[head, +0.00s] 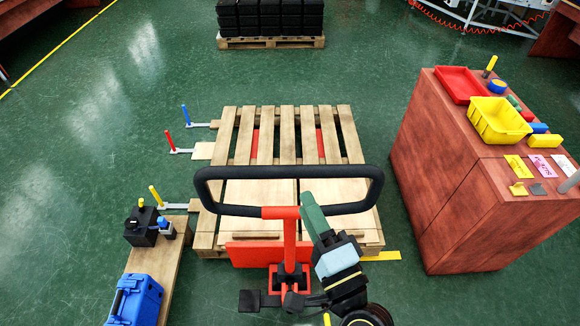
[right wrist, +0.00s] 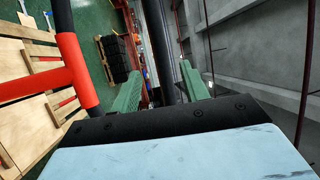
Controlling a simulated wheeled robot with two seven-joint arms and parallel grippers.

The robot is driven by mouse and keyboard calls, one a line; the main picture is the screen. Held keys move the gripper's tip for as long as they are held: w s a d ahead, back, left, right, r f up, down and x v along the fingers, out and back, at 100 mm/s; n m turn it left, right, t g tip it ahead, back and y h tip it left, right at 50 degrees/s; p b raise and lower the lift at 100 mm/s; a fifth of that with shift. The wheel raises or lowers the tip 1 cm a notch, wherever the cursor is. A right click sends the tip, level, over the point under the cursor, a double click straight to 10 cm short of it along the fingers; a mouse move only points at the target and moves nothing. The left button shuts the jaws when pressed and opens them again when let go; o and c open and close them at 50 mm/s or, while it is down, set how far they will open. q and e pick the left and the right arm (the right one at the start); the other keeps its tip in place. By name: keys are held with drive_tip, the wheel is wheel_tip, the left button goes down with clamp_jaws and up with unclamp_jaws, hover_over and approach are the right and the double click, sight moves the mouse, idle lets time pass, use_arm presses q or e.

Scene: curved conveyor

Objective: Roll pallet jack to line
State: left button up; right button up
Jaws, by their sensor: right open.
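The pallet jack has a black loop handle (head: 222,173), a red stem (head: 290,240) and a red body (head: 245,254). Its red forks show between the slats of a wooden pallet (head: 245,135). My right gripper (head: 306,203) is at the handle's near bar, just right of the red stem. In the right wrist view its green fingers (right wrist: 160,88) stand apart, with a black handle bar (right wrist: 157,40) seen between them. I cannot tell whether they touch the bar. My left gripper is not in view.
A reddish cabinet (head: 440,170) with a yellow bin (head: 498,122) stands at right. A low wooden plank (head: 165,255) with a blue case (head: 135,300) lies at left. A pallet of black crates (head: 270,42) stands behind.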

sight(290, 174)
drive_tip(key=p+x, duration=0.1)
drive_tip(key=x, duration=0.7)
drive_tip(key=shift+w+a+r, duration=0.1)
drive_tip(key=shift+w, duration=0.15)
clamp_jaws()
